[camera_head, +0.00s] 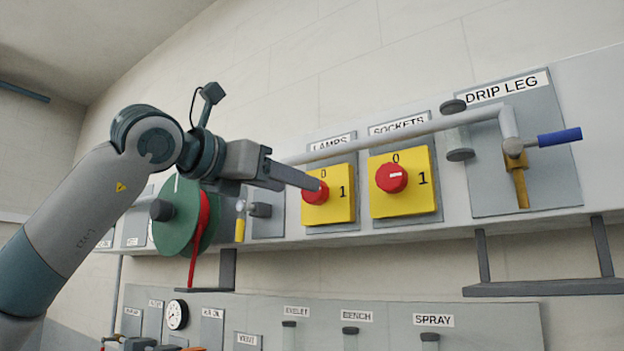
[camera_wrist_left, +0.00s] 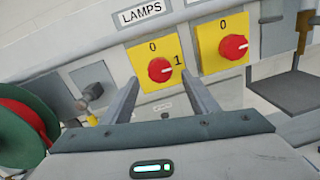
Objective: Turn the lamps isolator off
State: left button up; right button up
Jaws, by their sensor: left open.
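The lamps isolator is a yellow plate (camera_head: 340,203) marked 0 at the top and 1 at the right, under a LAMPS label. Its round red knob (camera_head: 318,196) is partly hidden by my left gripper (camera_head: 313,184) in the head view. In the left wrist view the lamps knob (camera_wrist_left: 159,70) shows fully, its white mark pointing right towards 1. My left gripper (camera_wrist_left: 160,84) is open, its fingers on either side of the knob in that view. I cannot tell whether they touch it. My right gripper is not in view.
The similar sockets isolator (camera_head: 404,192) is close on the right, its mark also towards 1. A DRIP LEG panel with a blue-handled valve (camera_head: 559,137) is farther right. A green reel (camera_head: 176,216) with a red strap is on the left. A pipe (camera_head: 400,135) runs above.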

aim_at(312, 203)
pick_arm(q)
jog(key=p+x, duration=0.2)
jog(key=x, duration=0.4)
jog(key=shift+w+d+p, duration=0.2)
jog(key=shift+w+p, duration=0.05)
jog(key=shift+p, duration=0.15)
jog(key=shift+w+d, duration=0.1)
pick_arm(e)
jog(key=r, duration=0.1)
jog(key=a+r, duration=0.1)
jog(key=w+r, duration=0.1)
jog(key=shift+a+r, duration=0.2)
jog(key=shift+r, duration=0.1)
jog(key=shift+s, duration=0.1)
pick_arm(q)
jog(key=c, duration=0.8)
jog(key=shift+c, duration=1)
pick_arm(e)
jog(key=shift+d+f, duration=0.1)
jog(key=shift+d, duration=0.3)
